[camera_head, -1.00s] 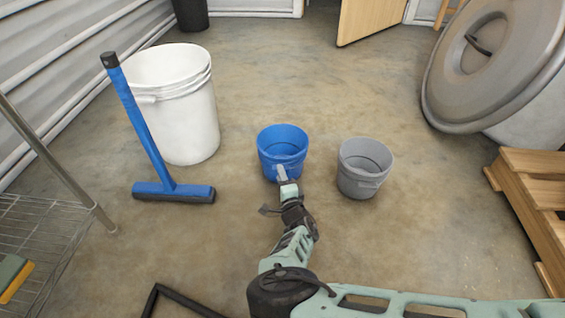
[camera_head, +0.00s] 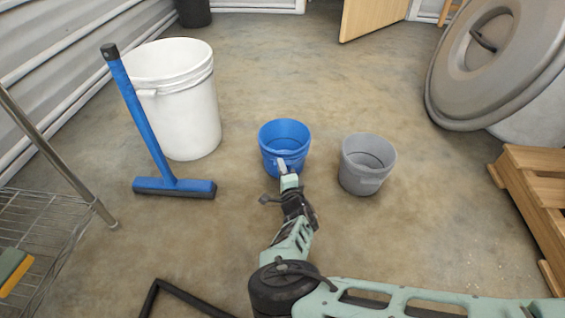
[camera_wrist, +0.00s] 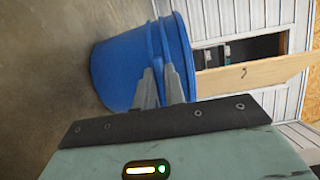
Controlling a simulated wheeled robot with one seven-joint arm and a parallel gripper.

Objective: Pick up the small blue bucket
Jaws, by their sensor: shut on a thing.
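The small blue bucket (camera_head: 284,136) is near the middle of the head view, upright, with its open top showing. My gripper (camera_head: 283,164) reaches it from the near side and is shut on its near wall. In the wrist view the blue bucket (camera_wrist: 128,68) fills the upper middle and looks turned sideways. The two grey fingers of my gripper (camera_wrist: 160,85) lie against its wall near the rim. Whether the bucket's base is clear of the floor cannot be told.
A grey bucket (camera_head: 366,165) stands close to the right. A white bucket (camera_head: 187,115) and a blue squeegee (camera_head: 148,125) stand left. A wire shelf (camera_head: 35,225) is at the left edge, wooden pallets (camera_head: 530,190) at the right. Floor behind the blue bucket is clear.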

